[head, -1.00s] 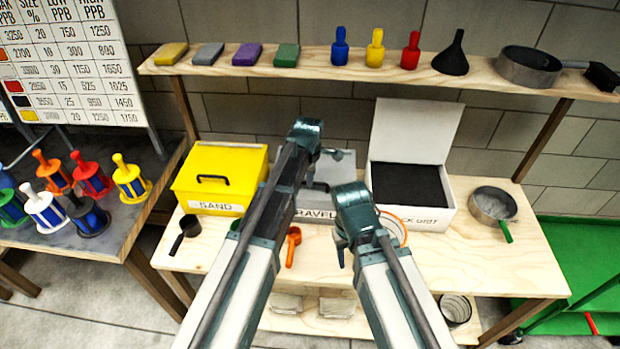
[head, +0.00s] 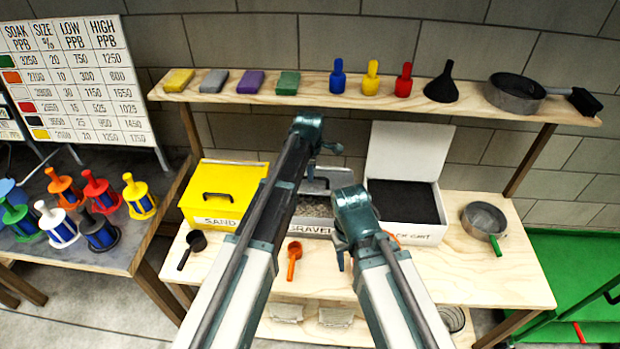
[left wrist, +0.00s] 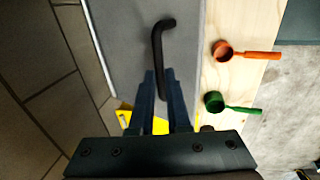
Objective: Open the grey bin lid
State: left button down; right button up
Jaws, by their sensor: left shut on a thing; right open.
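The grey bin (head: 318,231), labelled GRAVEL, stands on the bench between the yellow and white bins, partly behind my arms. Its grey lid (head: 343,178) is raised at the back, and gravel (head: 313,207) shows inside. In the left wrist view the lid (left wrist: 120,50) is a large grey panel with a black bar handle (left wrist: 162,40). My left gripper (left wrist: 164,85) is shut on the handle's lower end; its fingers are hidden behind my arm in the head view. My right gripper (head: 341,262) is open and empty, low in front of the bin.
The shut yellow SAND bin (head: 225,188) is to the left; the open white bin (head: 405,228) is to the right. An orange scoop (head: 294,255) and a black scoop (head: 190,248) lie in front. A shelf (head: 390,102) with blocks, bottles and a funnel runs above.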

pick_arm(q)
jog(key=w+r, duration=0.1)
jog(key=w+r+p, duration=0.1)
jog(key=w, duration=0.1)
jog(key=w+r+p, duration=0.1)
jog(key=shift+w, duration=0.15)
pick_arm(e)
notch_tip(320, 180, up, 3)
jog(key=shift+f, duration=0.1)
pick_arm(q)
jog(key=shift+f, duration=0.1)
jog(key=c, duration=1.2)
grip_release()
jog(key=o, duration=0.3)
jog(key=shift+w+f, duration=0.15)
jog(key=shift+f, duration=0.05)
jog(key=shift+s+r, duration=0.1)
jog(key=shift+s, duration=0.1)
pick_arm(e)
jog(key=shift+w, duration=0.25)
pick_arm(q)
jog(key=shift+r, duration=0.1)
